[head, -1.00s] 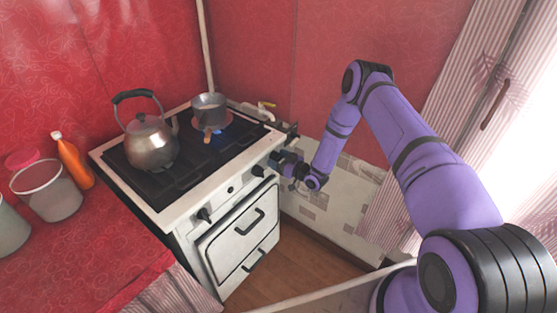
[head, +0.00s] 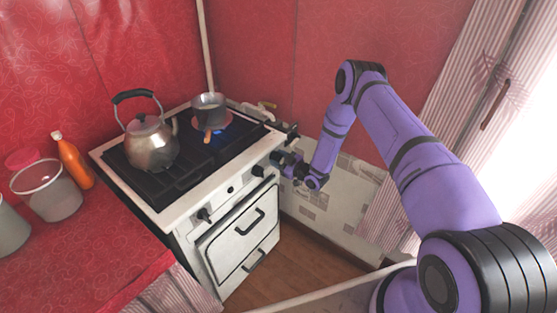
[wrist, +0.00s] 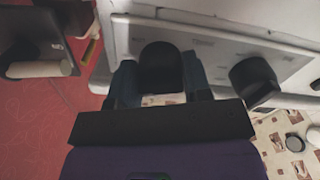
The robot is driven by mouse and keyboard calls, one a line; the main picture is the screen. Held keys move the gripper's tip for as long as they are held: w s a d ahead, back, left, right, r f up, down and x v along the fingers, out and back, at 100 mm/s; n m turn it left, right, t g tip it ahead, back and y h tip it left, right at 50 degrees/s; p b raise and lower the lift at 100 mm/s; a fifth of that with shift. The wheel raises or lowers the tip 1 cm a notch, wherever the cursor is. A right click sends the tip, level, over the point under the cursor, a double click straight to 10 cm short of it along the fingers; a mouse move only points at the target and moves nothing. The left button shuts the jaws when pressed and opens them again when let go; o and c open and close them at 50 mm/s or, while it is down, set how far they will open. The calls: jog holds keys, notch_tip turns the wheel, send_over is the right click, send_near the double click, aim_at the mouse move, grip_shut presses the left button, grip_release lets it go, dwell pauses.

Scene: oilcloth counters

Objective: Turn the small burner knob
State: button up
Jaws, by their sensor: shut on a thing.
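My gripper (wrist: 160,78) is shut on a round black burner knob (wrist: 160,62), with one finger on each side of it in the wrist view. The knob sits on the stove's white front panel. In the head view my gripper (head: 281,161) is at the right end of that panel and hides this knob. The knob's angle is hard to tell. A small saucepan (head: 208,101) with a wooden handle stands on the back right burner, with a little blue flame (head: 218,131) beside it.
A second black knob (wrist: 254,78) is close to the right of my gripper in the wrist view. The kettle (head: 152,148) stands on the stove's left side. An orange bottle (head: 74,162) and a bucket (head: 47,192) stand on the red counter (head: 95,255).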

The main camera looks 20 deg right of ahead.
jog(key=n, duration=1.4)
jog(key=shift+d, duration=0.1)
dwell(0.6)
jog(key=o, duration=0.9)
jog(key=shift+r, duration=0.1)
jog(key=shift+w, duration=0.1)
